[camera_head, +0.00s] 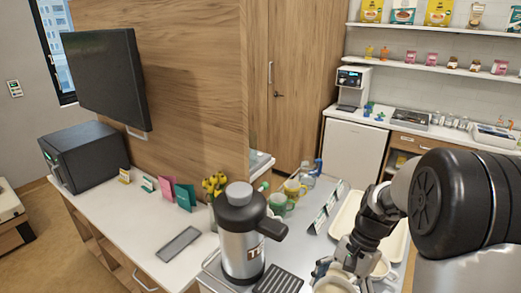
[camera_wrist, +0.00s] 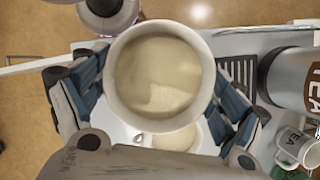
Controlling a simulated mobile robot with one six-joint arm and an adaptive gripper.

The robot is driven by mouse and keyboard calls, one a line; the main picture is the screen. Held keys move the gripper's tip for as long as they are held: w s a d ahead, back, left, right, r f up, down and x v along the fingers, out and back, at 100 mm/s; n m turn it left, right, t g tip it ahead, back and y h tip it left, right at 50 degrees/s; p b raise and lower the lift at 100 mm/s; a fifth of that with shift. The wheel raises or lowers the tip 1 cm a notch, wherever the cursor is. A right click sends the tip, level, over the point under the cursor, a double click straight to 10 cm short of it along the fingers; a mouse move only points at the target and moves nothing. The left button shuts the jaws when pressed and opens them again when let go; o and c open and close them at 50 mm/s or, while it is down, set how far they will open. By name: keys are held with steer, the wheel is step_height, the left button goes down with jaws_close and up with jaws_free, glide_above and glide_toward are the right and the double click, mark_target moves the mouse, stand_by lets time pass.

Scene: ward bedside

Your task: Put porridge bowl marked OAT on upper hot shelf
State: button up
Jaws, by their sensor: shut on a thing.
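A white bowl filled with pale porridge (camera_wrist: 158,75) is large in the middle of the wrist view. My gripper (camera_wrist: 162,95) is shut on it, with a blue-padded finger on either side of its wall. The bowl looks level and is held above the trolley top. In the head view the bowl (camera_head: 334,286) shows at the bottom edge, under my gripper (camera_head: 338,272), partly cut off. No OAT mark is readable on it. A second pale bowl (camera_wrist: 178,141) lies lower, partly hidden behind the held one. I cannot make out a hot shelf in either view.
A steel tea flask (camera_head: 241,240) stands left of my gripper, beside a dark drip grille (camera_head: 278,280). Mugs (camera_head: 294,190), a jug (camera_head: 308,172) and a cream tray (camera_head: 346,214) stand behind. A white counter (camera_head: 150,222) with a black box-shaped appliance (camera_head: 85,156) runs left.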

steer(key=a+f+n+h, duration=0.1)
steer(key=n, duration=0.1)
steer(key=w+a+f+n+g+h, duration=0.1)
steer(key=f+n, duration=0.1)
steer(key=n, duration=0.1)
steer(key=a+f+n+b, duration=0.1)
steer(key=a+f+n, duration=0.1)
steer(key=n, duration=0.1)
steer(key=shift+w+g+h, duration=0.35)
steer(key=shift+g+h, duration=0.05)
steer(key=shift+w+a+f+n+h, duration=0.15)
steer(key=shift+f+n+h, duration=0.1)
steer(key=shift+n, duration=0.35)
steer(key=shift+w+a+f+n+h, duration=0.15)
steer(key=shift+f+n, duration=0.1)
steer(key=shift+n, duration=0.35)
steer(key=shift+s, duration=0.1)
